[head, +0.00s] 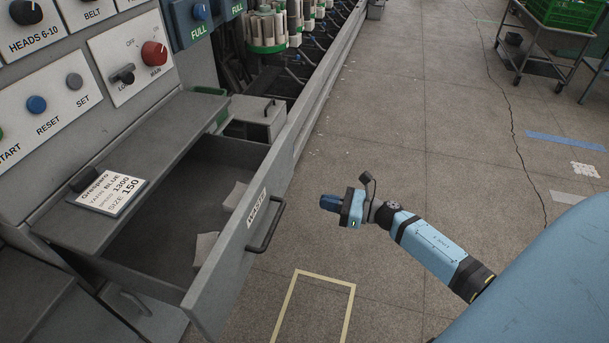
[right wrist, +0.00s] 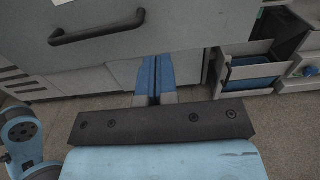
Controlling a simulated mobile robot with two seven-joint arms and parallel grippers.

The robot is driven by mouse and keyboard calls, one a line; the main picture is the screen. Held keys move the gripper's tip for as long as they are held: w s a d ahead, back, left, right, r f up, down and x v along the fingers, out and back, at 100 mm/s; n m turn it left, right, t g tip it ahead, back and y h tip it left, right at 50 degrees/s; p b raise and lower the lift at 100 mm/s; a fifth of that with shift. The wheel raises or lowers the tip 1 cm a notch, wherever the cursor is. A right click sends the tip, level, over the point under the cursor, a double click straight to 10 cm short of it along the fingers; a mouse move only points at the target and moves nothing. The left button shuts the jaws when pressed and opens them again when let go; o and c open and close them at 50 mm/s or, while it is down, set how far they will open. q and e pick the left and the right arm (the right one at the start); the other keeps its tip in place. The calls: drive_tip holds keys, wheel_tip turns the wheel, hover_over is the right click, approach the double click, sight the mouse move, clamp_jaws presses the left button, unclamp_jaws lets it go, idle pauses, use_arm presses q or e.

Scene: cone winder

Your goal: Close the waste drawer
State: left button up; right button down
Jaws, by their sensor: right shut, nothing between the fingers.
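The waste drawer (head: 235,262) stands pulled out from the grey machine, its front labelled WASTE. Its dark bar handle (head: 266,226) is on the outer face. A few pale pieces lie inside. My right gripper (head: 328,202) is shut and empty, in the air to the right of the drawer front and apart from the handle. In the right wrist view, the blue fingers (right wrist: 154,66) are together and point toward the grey drawer front (right wrist: 185,20), with the handle (right wrist: 97,27) to their upper left. My left gripper is not in view.
A grey shelf (head: 150,135) with an order card (head: 108,190) lies above the drawer. A small grey box (head: 255,116) with a handle is beyond it. Yellow tape (head: 322,279) marks the floor. The aisle floor to the right is open; a cart (head: 545,50) stands far off.

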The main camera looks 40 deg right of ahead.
sight(275, 190)
drive_tip(key=x, duration=1.1)
drive_tip(key=shift+w+a, duration=0.45)
drive_tip(key=shift+w, duration=0.1)
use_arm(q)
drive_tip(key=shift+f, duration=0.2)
use_arm(e)
drive_tip(key=shift+a, duration=0.1)
